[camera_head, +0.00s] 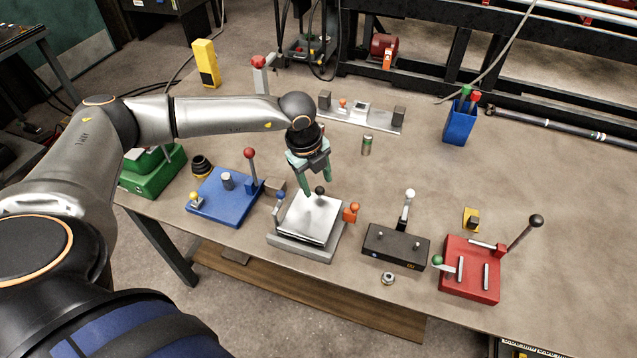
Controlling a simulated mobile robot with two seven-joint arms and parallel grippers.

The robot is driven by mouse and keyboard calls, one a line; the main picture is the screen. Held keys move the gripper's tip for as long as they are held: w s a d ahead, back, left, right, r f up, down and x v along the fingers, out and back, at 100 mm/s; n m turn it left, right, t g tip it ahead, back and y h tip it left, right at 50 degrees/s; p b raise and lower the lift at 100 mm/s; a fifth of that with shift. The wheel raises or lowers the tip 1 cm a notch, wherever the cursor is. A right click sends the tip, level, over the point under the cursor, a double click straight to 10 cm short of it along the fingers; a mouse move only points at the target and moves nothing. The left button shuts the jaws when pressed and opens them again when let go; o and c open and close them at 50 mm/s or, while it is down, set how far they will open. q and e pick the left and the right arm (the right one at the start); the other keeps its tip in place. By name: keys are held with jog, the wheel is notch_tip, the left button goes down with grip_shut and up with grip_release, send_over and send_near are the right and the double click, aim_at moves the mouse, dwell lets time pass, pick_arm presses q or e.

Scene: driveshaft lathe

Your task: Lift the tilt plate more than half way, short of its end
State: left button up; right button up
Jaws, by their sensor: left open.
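The tilt plate (304,222) is a silver-grey square plate on a grey base (292,249) near the front edge of the table. It looks flat or nearly flat on the base. A black ball knob (320,190) stands at its back edge. A blue-tipped lever is at its left and an orange knob (351,212) at its right. My left gripper (317,187) points down over the back edge of the plate. Its greenish fingers are open, close to the black knob; I cannot tell whether they touch it. My right gripper is not in view.
A blue fixture (222,198) with a red-knobbed lever stands left of the plate. A black box (396,247) with a white-tipped lever and a red fixture (469,272) stand to the right. A small cylinder (367,145) stands behind. The table's right back area is mostly clear.

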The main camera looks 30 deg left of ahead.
pick_arm(q)
jog(key=shift+w+d+f, duration=0.1)
jog(key=shift+w+f, duration=0.05)
jog(key=shift+f, duration=0.4)
jog(key=shift+w+f, duration=0.1)
jog(key=shift+f, duration=0.45)
grip_shut()
dwell(0.7)
